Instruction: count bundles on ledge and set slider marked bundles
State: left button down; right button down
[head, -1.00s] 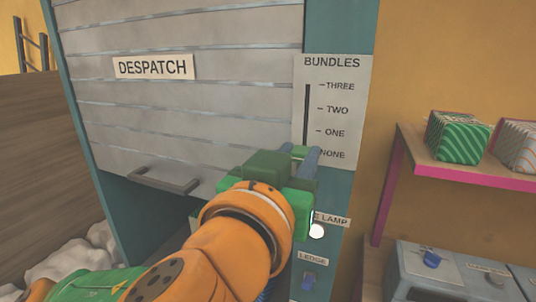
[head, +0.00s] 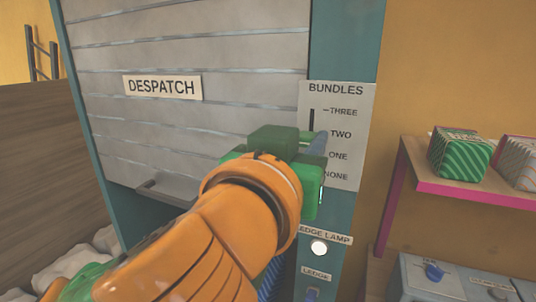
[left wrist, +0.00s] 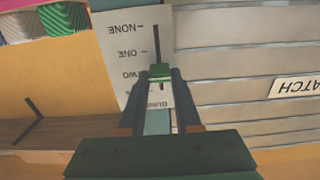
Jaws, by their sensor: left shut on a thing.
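The BUNDLES panel (head: 345,180) is a pale plate with a vertical slot and marks THREE, TWO, ONE and NONE. My left gripper (head: 318,143) is in front of this slot. In the left wrist view, where the panel appears upside down, the gripper (left wrist: 160,88) is shut on the green slider knob (left wrist: 160,70). The knob is about level with the TWO mark. In the head view my gripper hides the knob and lower slot. A green striped bundle (head: 459,155) and a paler striped bundle (head: 519,160) sit on a pink-edged shelf at the right. My right gripper is not in view.
The grey DESPATCH shutter (head: 200,45) has a handle (head: 165,190) above a dark opening, its inside mostly hidden by my arm. Below the panel are a white round LEDGE LAMP (head: 318,247) and a blue LEDGE control (head: 312,294). A grey control box (head: 450,285) stands lower right.

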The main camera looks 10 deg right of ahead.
pick_arm(q)
jog(key=shift+r, duration=0.45)
jog(key=shift+f, duration=0.1)
jog(key=c, duration=0.6)
grip_release()
jog(key=b+v, duration=0.4)
jog(key=v, duration=0.3)
